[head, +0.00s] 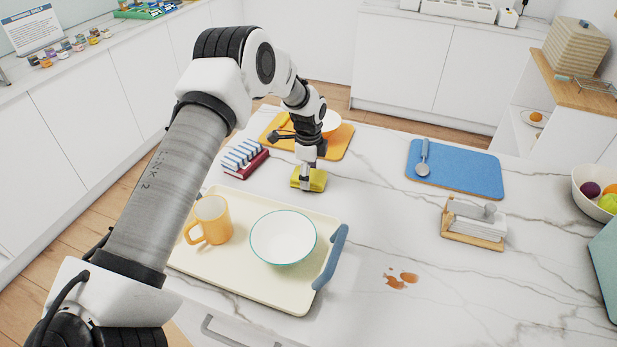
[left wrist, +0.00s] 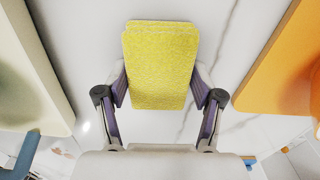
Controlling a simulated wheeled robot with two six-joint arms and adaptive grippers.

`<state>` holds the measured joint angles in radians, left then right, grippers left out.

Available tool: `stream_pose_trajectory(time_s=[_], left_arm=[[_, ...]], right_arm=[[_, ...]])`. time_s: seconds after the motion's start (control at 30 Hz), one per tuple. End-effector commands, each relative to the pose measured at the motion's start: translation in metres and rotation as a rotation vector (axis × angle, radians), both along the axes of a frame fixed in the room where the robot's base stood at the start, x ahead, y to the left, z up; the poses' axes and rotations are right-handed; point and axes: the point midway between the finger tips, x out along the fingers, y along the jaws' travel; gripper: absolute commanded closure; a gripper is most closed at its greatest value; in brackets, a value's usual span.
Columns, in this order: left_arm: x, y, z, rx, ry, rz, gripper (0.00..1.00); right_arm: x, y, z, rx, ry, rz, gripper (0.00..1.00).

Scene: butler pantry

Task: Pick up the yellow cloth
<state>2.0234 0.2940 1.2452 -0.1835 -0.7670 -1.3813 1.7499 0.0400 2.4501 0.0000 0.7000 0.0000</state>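The yellow cloth (head: 318,181) is a folded pad beyond the tray on the marble counter. My left gripper (head: 307,180) points down at it, with a finger against its near side. In the left wrist view the cloth (left wrist: 161,65) fills the space between the two fingers (left wrist: 161,92), which press against its left and right edges. The gripper is shut on the cloth. Whether the cloth rests on the counter or is slightly raised, I cannot tell. My right gripper is not in view.
A cream tray (head: 210,262) with an orange mug (head: 209,220) and white bowl (head: 283,238) is nearer. Striped cloths in a red holder (head: 246,160) stand left of the gripper; an orange board (head: 340,143) lies behind. A brown spill (head: 394,281) is right of the tray.

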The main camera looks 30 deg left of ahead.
Motion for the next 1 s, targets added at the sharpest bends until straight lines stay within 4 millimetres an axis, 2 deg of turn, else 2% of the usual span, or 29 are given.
stream_pose_trajectory(time_s=[0.07,0.43,0.57,0.8,0.9,1.0], left_arm=[[-0.001,0.0,-0.001,-0.001,0.003,0.0,0.7],[-0.001,0.0,0.003,-0.001,0.003,0.0,0.7],[0.0,0.0,0.026,-0.001,-0.003,0.001,0.71],[0.0,0.0,0.083,0.0,-0.002,0.0,0.71],[0.0,0.0,0.095,0.0,0.001,0.0,0.71],[-0.001,0.0,0.1,-0.001,0.003,0.0,0.71]], right_arm=[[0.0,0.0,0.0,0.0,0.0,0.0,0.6],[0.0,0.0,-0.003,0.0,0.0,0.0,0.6],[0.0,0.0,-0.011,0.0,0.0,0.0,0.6],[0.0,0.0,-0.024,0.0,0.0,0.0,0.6],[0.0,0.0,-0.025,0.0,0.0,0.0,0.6],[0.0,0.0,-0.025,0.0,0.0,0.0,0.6]])
